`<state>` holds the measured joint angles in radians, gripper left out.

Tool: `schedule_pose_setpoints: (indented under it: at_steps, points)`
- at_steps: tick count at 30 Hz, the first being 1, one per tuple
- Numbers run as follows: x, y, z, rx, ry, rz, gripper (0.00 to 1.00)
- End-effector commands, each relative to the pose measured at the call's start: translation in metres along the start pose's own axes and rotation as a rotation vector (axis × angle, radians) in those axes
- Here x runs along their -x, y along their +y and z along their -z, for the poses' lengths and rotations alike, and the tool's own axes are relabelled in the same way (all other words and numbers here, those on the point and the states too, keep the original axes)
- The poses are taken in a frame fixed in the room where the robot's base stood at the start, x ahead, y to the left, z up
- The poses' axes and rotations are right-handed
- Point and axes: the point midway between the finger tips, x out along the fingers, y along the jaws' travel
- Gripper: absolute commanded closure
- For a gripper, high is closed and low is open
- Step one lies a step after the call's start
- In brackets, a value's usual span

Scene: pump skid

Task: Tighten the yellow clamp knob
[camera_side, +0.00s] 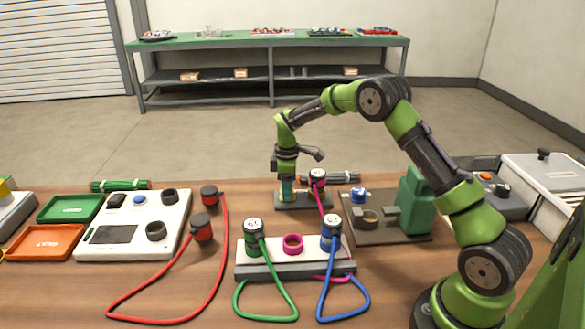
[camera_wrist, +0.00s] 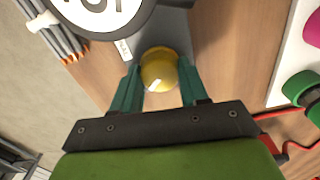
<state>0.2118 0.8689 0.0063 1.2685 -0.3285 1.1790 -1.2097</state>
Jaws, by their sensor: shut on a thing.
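The yellow clamp knob (camera_wrist: 159,70) sits between the two green fingers of my gripper (camera_wrist: 160,67) in the wrist view, on a grey plate. The fingers are shut on it from both sides. In the side view my gripper (camera_side: 287,190) points down at the left part of a small dark plate (camera_side: 318,201), and the knob is hidden by the fingers. A plug with a white round face and magenta lower part (camera_side: 317,178) stands on the same plate just right of the gripper. Its round face (camera_wrist: 100,12) fills the upper left of the wrist view.
In front is a white block (camera_side: 262,262) with green (camera_side: 253,235) and blue (camera_side: 331,232) cabled plugs and an empty magenta ring (camera_side: 293,243). A green housing (camera_side: 414,200) stands to the right. A white panel (camera_side: 140,225) with red-cabled plugs nearby is left. Grey rods (camera_side: 335,177) lie behind.

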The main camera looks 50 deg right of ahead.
Motion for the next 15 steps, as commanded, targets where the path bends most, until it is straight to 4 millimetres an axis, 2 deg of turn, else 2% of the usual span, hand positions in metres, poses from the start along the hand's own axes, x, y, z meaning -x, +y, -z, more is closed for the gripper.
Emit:
schedule_pose_setpoints:
  at_steps: [15]
  points:
    - [0.0010,-0.0001,0.0007,-0.453,0.001,-0.001,0.87]
